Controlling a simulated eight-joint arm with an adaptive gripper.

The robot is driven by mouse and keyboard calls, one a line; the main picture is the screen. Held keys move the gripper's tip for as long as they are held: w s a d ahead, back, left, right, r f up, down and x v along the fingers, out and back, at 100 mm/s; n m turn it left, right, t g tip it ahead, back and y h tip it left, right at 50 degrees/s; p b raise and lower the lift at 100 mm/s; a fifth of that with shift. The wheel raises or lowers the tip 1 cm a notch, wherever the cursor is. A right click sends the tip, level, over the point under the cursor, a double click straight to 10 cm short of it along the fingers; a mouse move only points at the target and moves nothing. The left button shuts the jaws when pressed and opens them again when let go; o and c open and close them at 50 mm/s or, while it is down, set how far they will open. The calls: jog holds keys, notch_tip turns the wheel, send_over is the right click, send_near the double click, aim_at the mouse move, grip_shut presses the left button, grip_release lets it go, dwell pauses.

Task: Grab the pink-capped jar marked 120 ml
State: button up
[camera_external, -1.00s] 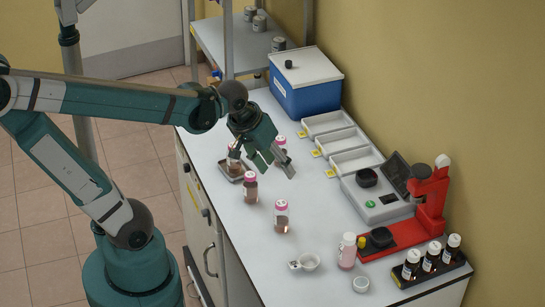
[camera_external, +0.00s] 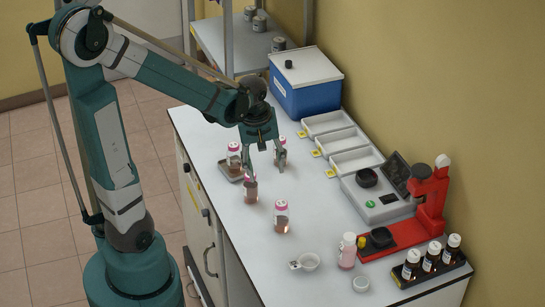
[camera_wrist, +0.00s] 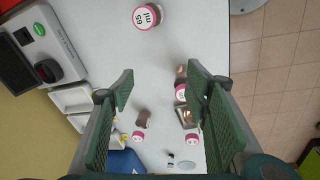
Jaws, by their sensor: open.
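Several pink-capped jars stand on the white bench; I cannot tell which is marked 120 ml. One jar (camera_external: 281,216) stands nearest the front; its cap (camera_wrist: 147,16) carries a marking, possibly 65 ml, at the top of the wrist view. Another jar (camera_external: 250,190) is just left of and below my gripper (camera_external: 264,167); its cap is by the right finger in the wrist view (camera_wrist: 181,92). A third jar (camera_external: 282,150) is partly hidden behind a finger. My gripper is open, empty, pointing down.
A blue bin (camera_external: 306,95) and white trays (camera_external: 350,162) line the wall side. A grey instrument (camera_external: 380,202), a red device (camera_external: 432,200), and a rack of dark bottles (camera_external: 410,279) stand right.

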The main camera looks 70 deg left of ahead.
aim_at(251, 192)
jog(key=a+f+n, duration=0.1)
jog(key=a+f, duration=0.1)
jog(key=s+a+f+n+g, duration=0.1)
jog(key=a+f+n, duration=0.2)
jog(key=a+f, duration=0.2)
jog(key=shift+s+f+n+g+h+b, duration=0.1)
jog(key=shift+s+n+g+h+b, duration=0.2)
jog(key=shift+n+h+b, duration=0.1)
jog(key=shift+s+a+f+n, duration=0.25)
jog(key=shift+a+f+n, duration=0.15)
jog(key=shift+f, duration=0.15)
jog(key=shift+f, duration=1.35)
jog(key=shift+a+f+b, duration=0.15)
jog(key=shift+f+b, duration=0.3)
jog(key=shift+f, duration=2.1)
jog(key=shift+c, duration=0.5)
jog(key=c, duration=0.9)
